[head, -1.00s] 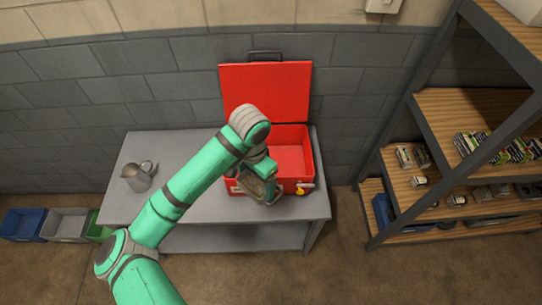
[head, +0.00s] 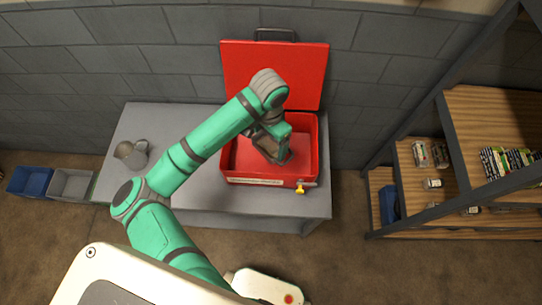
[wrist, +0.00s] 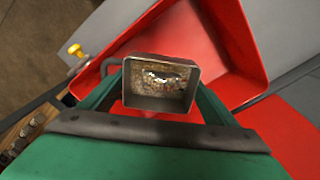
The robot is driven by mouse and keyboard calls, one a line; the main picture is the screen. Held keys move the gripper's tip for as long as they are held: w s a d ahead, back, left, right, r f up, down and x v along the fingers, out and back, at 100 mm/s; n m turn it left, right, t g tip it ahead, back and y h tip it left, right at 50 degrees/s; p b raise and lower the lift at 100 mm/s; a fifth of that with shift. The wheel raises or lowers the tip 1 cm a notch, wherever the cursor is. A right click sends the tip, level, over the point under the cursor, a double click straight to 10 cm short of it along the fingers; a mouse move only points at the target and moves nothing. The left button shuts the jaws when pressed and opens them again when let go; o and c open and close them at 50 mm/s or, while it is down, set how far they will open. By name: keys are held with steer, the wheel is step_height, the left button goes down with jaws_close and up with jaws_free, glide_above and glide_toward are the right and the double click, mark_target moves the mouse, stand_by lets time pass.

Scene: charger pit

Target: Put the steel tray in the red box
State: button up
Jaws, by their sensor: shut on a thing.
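The red box (head: 240,180) stands on the grey table with its lid (head: 275,75) raised at the back. My gripper (head: 270,152) is over the box's open top in the head view. In the wrist view my gripper (wrist: 160,92) is shut on the small steel tray (wrist: 160,106), with a green finger on each side. The tray's inside looks worn and speckled, with a shiny patch. The box's red interior (wrist: 205,40) lies beyond the tray. In the head view the gripper mostly hides the tray; I cannot tell its height above the box floor.
A metal jug (head: 134,154) stands at the left of the grey table (head: 150,120). A yellow-tipped latch (head: 300,188) sticks out at the box's front right. A shelf unit (head: 455,140) with small goods stands at right. Blue (head: 30,182) and grey bins (head: 70,185) are on the floor at left.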

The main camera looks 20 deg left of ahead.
mark_target(270, 156)
step_height(270, 156, down, 9)
steer(key=shift+a+f, duration=0.15)
steer(key=shift+d+f, duration=0.2)
steer(key=shift+f, duration=0.25)
steer(key=shift+s+f, duration=0.1)
steer(key=shift+f, duration=1.45)
steer(key=shift+f, duration=0.1)
steer(key=o, duration=1.2)
